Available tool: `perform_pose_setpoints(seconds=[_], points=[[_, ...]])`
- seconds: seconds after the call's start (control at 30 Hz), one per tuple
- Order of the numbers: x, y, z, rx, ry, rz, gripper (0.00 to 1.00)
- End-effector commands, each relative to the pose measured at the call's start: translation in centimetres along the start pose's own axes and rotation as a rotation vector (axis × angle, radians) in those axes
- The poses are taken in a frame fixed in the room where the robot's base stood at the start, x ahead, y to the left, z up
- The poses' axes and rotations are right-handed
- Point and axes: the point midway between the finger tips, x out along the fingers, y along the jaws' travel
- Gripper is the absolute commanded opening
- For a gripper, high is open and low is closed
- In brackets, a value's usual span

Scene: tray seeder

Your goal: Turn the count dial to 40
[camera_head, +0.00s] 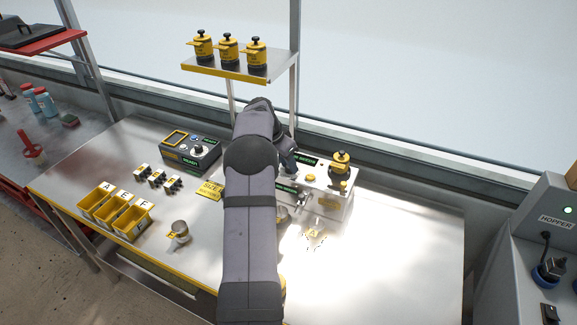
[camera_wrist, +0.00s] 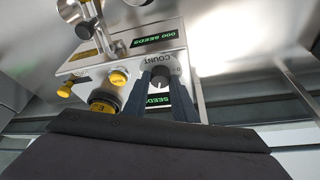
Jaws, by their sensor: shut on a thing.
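The exact mark the dial points to is too small to read. A green display (camera_wrist: 160,39) on the box reads 000 SEEDS. A second display (camera_wrist: 158,100) shows SEEDS, with its figure hidden between my fingers. In the head view the seeder box (camera_head: 335,205) stands right of my arm, which hides the dial.
A yellow-lidded canister (camera_head: 340,165) stands on the seeder. Left of my arm are a control unit (camera_head: 182,158), several small dark blocks and yellow bins (camera_head: 130,222). A shelf (camera_head: 225,70) holds three canisters. The table's right side is clear.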

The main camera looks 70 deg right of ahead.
Motion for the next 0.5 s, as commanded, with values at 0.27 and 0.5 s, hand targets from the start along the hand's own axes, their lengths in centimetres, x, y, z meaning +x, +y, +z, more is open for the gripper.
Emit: perform_pose_setpoints(seconds=[0.27, 0.5], points=[[-0.06, -0.16, -0.01, 0.1, 0.001, 0.04, 0.02], [-0.03, -0.14, 0.02, 0.123, -0.001, 0.05, 0.02]])
